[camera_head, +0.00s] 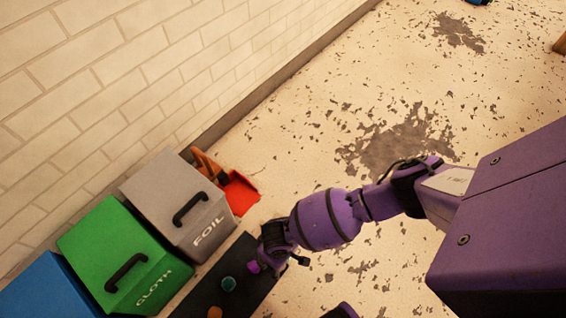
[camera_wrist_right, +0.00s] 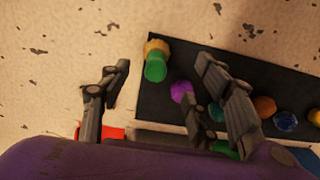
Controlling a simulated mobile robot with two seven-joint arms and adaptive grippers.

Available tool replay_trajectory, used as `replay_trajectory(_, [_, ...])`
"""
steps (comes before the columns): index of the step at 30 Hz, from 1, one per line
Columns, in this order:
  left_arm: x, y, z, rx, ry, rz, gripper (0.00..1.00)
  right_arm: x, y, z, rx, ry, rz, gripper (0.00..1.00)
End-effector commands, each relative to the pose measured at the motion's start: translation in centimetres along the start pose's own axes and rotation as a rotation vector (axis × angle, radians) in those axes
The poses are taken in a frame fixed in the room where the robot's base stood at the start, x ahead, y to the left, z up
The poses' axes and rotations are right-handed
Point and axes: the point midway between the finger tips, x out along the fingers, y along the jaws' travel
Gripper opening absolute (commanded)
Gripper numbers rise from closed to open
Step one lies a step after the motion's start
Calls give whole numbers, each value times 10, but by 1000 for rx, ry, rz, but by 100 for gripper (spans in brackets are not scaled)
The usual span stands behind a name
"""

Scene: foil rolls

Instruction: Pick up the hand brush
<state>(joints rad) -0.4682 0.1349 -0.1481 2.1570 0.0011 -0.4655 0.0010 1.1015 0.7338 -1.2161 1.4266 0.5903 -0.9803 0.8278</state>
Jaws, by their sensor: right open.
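In the head view a red dustpan-like piece (camera_head: 240,193) lies on the floor beside the foil bin. An orange-brown piece (camera_head: 206,164) stands against the wall next to it; it may be the hand brush, but it is partly hidden by the bin. My right gripper (camera_head: 274,258) is over the edge of the dark mat, apart from both pieces. A bit of red (camera_wrist_right: 113,133) shows low in that view. My left gripper is not in view.
A grey foil bin (camera_head: 165,190), a green cloth bin (camera_head: 100,240) and a blue bin (camera_head: 45,290) line the wall. The dark mat (camera_wrist_right: 205,53) bears several coloured items, including a green-and-yellow one (camera_wrist_right: 156,62). Floor right of the red piece is clear.

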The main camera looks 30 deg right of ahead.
Motion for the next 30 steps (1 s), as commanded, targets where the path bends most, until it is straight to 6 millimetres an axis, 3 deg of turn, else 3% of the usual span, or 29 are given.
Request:
replay_trajectory(12, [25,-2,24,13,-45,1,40,50,5,-4,-1,1,4,57])
replay_trajectory(18, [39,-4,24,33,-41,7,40,73,6,-4,-1,2,3,57])
replay_trajectory(27, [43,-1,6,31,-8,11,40,74,6,-4,1,3,3,57])
replay_trajectory(30, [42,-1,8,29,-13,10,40,74,6,-4,0,3,3,44])
